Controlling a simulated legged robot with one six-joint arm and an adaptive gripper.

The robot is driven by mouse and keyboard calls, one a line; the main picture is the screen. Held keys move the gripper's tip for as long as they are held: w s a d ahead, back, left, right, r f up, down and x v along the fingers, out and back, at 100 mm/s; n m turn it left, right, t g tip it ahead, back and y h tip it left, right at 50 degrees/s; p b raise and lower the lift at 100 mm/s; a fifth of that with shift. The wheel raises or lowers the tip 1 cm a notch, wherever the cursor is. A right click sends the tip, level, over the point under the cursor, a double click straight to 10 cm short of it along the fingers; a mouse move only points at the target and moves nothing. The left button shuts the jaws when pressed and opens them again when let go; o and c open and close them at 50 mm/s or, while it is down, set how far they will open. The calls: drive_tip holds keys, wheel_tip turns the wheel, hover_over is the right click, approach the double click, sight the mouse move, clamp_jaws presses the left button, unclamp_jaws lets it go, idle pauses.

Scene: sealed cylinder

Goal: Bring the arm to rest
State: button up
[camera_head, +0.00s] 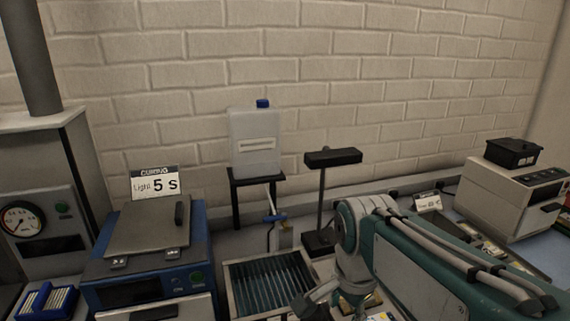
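My teal and grey arm (430,265) reaches in from the lower right of the head view. It bends down at a round grey joint near the middle. My gripper (312,302) seems to be the dark and grey part at the bottom edge, beside the right side of a slotted rack (232,272). It is small and partly cut off, so its fingers cannot be made out. I cannot tell whether it holds anything.
A blue curing box (150,262) with a "Light 5 S" sign (155,186) stands left. A white jug (254,142) sits on a black stand behind the rack. A dark lamp-like post (322,195) stands close to my arm. A white device (510,198) stands right.

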drive_tip(key=s+d+n+t, duration=0.4)
drive_tip(key=s+n, duration=0.4)
drive_tip(key=n, duration=0.3)
drive_tip(key=shift+s+d+f, duration=0.15)
drive_tip(key=shift+d+f, duration=0.25)
drive_tip(key=shift+d, duration=0.05)
